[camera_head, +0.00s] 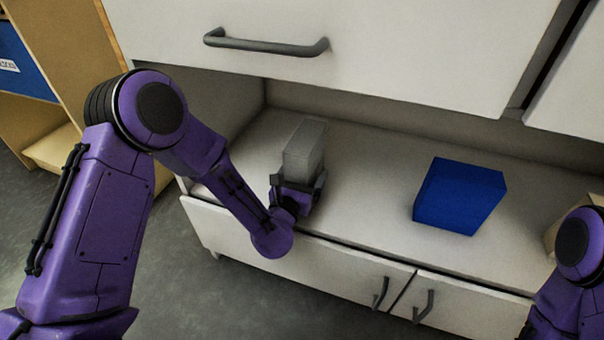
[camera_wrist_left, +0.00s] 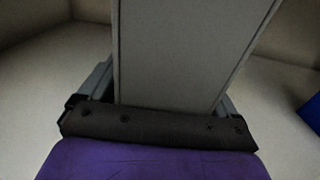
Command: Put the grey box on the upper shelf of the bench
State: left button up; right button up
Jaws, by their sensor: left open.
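The grey box (camera_head: 305,148) stands upright on the white bench surface (camera_head: 365,165), below the upper cabinet. My left gripper (camera_head: 298,184) is at the near side of the box, with its open fingers around the box's lower part. In the left wrist view the box (camera_wrist_left: 175,50) rises between the fingers of the gripper (camera_wrist_left: 155,95); the fingertips are hidden, so contact cannot be told. My right arm shows at the lower right edge of the head view, but its gripper is out of view.
A blue box (camera_head: 459,196) stands on the bench to the right, with clear surface between it and the grey box. The white upper cabinet (camera_head: 400,45) with a dark handle (camera_head: 266,43) overhangs the bench. A wooden shelf unit (camera_head: 75,60) stands at the far left.

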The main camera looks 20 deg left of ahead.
pick_arm(q)
jog(key=shift+r, duration=0.15)
pick_arm(e)
jog(key=shift+r, duration=0.1)
pick_arm(q)
jog(key=shift+s+p, duration=0.3)
jog(key=shift+s, duration=0.05)
jog(key=s+p, duration=0.2)
jog(key=s, duration=0.9)
jog(key=shift+s+a, duration=0.15)
jog(key=shift+a, duration=0.1)
pick_arm(e)
jog(key=w+m+t, duration=0.1)
jog(key=w+r+m+t+h, duration=0.1)
jog(key=w, duration=0.1)
jog(key=shift+r, duration=0.2)
jog(key=shift+r, duration=0.1)
